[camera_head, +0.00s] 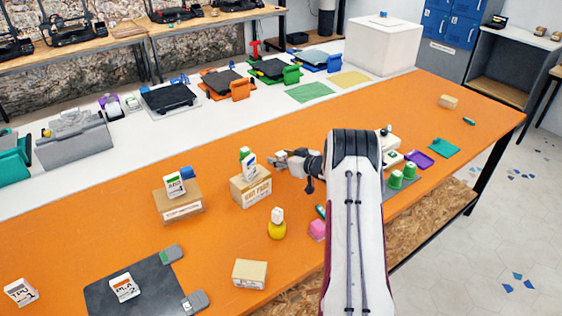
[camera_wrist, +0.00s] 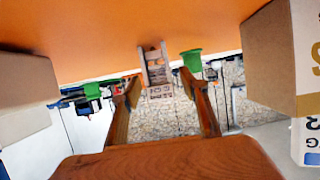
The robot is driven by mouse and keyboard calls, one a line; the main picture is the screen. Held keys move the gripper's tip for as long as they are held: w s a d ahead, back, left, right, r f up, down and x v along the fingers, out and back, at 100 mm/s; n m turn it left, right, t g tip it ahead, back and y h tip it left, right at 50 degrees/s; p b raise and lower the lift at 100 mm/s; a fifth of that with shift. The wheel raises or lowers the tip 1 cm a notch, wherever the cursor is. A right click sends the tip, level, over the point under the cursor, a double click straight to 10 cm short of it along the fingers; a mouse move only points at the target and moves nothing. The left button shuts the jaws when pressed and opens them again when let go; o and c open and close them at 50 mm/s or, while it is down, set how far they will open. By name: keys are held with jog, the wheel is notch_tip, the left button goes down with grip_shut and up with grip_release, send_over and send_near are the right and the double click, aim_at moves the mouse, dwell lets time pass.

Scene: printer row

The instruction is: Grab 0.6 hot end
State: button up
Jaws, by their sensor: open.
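My gripper (camera_head: 284,159) is beside the small carton with a green top (camera_head: 248,165), which stands on a cardboard box (camera_head: 251,192). In the wrist view my gripper (camera_wrist: 161,82) is open, with its two brown fingers apart and the orange table at the top of the picture. A narrow pale grey piece with a lettered plate (camera_wrist: 155,66) shows in line with the gap between the fingers. I cannot tell whether it is the 0.6 hot end or how far off it is. No label reading 0.6 is legible.
Cardboard boxes flank my gripper at left (camera_wrist: 20,85) and right (camera_wrist: 270,60) in the wrist view. Another box (camera_head: 180,208) bears a carton. The orange table (camera_head: 120,225) has clear stretches.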

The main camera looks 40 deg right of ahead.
aim_at(281, 153)
dwell(0.3)
jog(key=c, duration=1.2)
jog(key=shift+r, duration=5)
